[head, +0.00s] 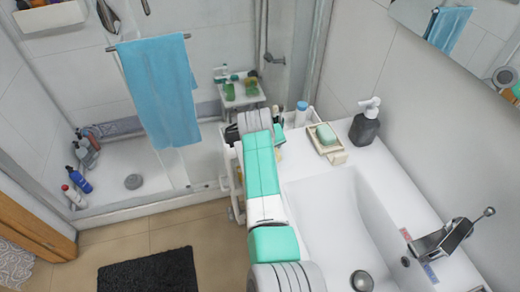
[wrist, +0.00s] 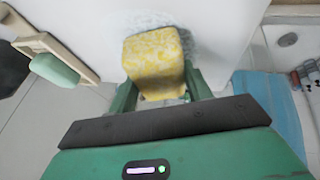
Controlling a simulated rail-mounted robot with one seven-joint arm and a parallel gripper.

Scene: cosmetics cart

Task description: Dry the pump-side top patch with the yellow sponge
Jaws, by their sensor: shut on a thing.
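In the wrist view my gripper (wrist: 160,90) is shut on the yellow sponge (wrist: 155,62), with one green finger on each side. The sponge is over a white surface (wrist: 95,20). A pale speckled patch (wrist: 150,19) shows on this surface beyond the sponge and to its right; the sponge hides part of it. I cannot tell whether the sponge touches the surface. In the head view my arm hides the gripper and sponge. The dark pump bottle (head: 365,124) stands upright on the white counter at the right.
A soap dish with green soap (head: 326,135) sits beside the pump bottle; the soap also shows in the wrist view (wrist: 54,70). A white bottle with a blue cap (head: 301,114) stands near my arm. The sink (head: 340,215) and a hanging blue towel (head: 160,90) flank the arm.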

